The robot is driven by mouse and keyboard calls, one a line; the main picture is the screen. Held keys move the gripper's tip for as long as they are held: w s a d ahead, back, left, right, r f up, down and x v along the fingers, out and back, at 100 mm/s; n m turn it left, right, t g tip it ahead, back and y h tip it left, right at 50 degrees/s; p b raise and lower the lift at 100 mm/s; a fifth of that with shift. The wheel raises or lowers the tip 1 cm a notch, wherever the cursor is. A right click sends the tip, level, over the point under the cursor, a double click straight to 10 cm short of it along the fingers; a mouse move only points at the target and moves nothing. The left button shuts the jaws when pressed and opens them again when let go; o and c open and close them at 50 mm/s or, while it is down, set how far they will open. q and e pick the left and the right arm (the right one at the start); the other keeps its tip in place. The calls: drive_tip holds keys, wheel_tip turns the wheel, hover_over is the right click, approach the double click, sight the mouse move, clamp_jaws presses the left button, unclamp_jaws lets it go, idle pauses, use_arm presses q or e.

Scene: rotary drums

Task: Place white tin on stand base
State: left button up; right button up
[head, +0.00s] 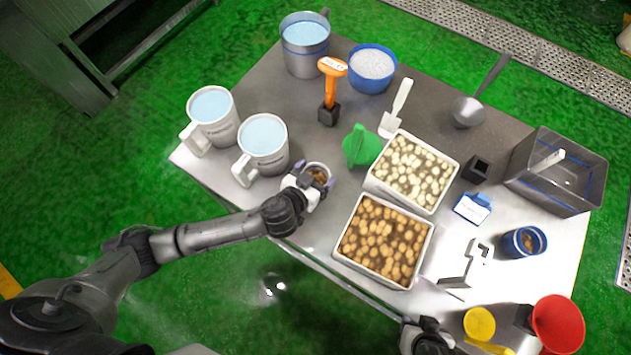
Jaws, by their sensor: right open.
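A small white tin (318,170) with brown contents is near the table's front edge, left of the crates. My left gripper (313,183) is at the tin, its fingers on either side of the rim, and looks shut on it. The fingers hide part of the tin, and I cannot tell whether it touches the table. A pale metal stand (457,283) with a flat foot and upright is on the table right of the brown-filled crate; it may be the stand base. My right gripper (428,328) is open at the bottom edge, partly cut off, and apart from the stand.
White crates of pale pieces (411,170) and brown pieces (384,240) fill the middle. Two white jugs (264,145) stand left. A blue tin (523,242) and clear bin (557,172) are right. Yellow (479,323) and red funnels (558,325) are at the front right.

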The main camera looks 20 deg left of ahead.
use_arm(q)
drive_tip(key=c, duration=1.1)
drive_tip(key=shift+r, duration=0.6)
drive_tip(key=shift+c, duration=0.2)
drive_tip(key=w+a+r+n+y+p, duration=0.1)
drive_tip(key=a+r+p, duration=0.2)
drive_tip(key=r+p, duration=1.2)
drive_tip(key=a+r+y+p, duration=0.1)
drive_tip(key=a+r+p, duration=0.2)
drive_tip(key=r+p, duration=1.2)
drive_tip(key=shift+w+a+r+n+p, duration=0.2)
drive_tip(key=shift+w+r+n+p, duration=0.2)
drive_tip(key=shift+r, duration=11.85)
drive_tip(key=shift+a, duration=0.1)
